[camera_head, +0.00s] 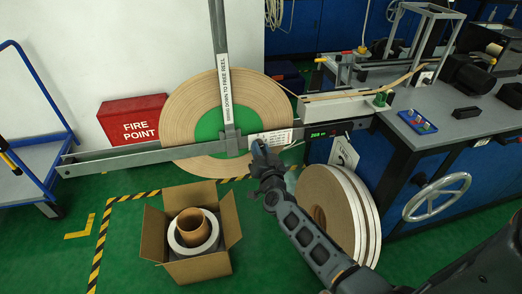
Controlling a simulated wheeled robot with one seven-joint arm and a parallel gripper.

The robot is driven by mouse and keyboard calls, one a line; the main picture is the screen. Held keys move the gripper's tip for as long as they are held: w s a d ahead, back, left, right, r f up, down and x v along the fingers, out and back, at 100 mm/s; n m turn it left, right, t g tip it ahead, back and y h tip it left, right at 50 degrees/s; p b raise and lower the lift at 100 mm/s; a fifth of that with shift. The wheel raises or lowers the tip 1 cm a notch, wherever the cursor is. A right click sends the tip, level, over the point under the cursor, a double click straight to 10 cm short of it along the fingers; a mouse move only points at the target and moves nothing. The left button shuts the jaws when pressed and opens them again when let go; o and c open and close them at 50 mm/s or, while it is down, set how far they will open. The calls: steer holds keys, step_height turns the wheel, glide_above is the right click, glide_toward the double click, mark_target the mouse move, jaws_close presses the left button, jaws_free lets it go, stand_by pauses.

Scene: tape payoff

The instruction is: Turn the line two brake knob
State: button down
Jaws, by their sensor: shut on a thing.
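A large tape reel (180,120) with a green centre stands upright at the middle left. A grey upright arm (221,50) labelled "down to free reel" crosses its front down to a horizontal grey bar (110,161). My gripper (261,153) is in front of the bar, just right of the reel's hub, beside a white label (275,137). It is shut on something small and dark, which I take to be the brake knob. My gripper covers most of it, so its turn angle cannot be read.
An open carton (218,266) with rolls stands on the floor below. Several large rolls (325,205) lean by the bench on the right. The bench (432,127) has a spoked handwheel (437,197). A blue trolley (45,150) and a red fire-point box (134,119) are at the left.

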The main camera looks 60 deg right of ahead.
steer(key=m+b, duration=0.4)
steer(key=m, duration=1.7)
steer(key=shift+b, duration=0.3)
steer(key=shift+m, duration=0.3)
steer(key=c, duration=0.8)
jaws_free()
steer(key=shift+r, duration=0.1)
steer(key=shift+c, duration=0.2)
steer(key=v, duration=0.8)
